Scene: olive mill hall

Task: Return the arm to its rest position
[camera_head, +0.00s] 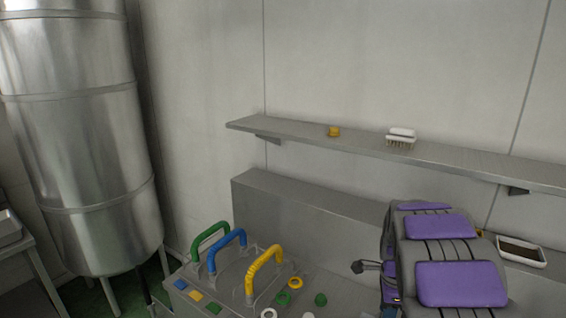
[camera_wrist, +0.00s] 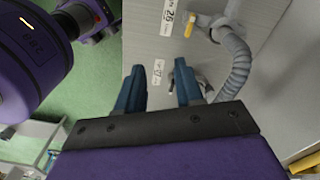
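My gripper (camera_wrist: 160,86) shows in the wrist view with its two blue fingers apart. Nothing is held between them. It points past a grey panel (camera_wrist: 210,62) with number labels, above a green floor. In the head view my purple and grey arm fills the lower right, and I cannot make out the gripper's fingers there.
A machine top carries green (camera_head: 210,240), blue (camera_head: 227,246) and yellow (camera_head: 264,268) handles. A wall shelf (camera_head: 460,160) holds a white brush (camera_head: 401,138) and a yellow item (camera_head: 334,131). A steel tank (camera_head: 85,130) stands left.

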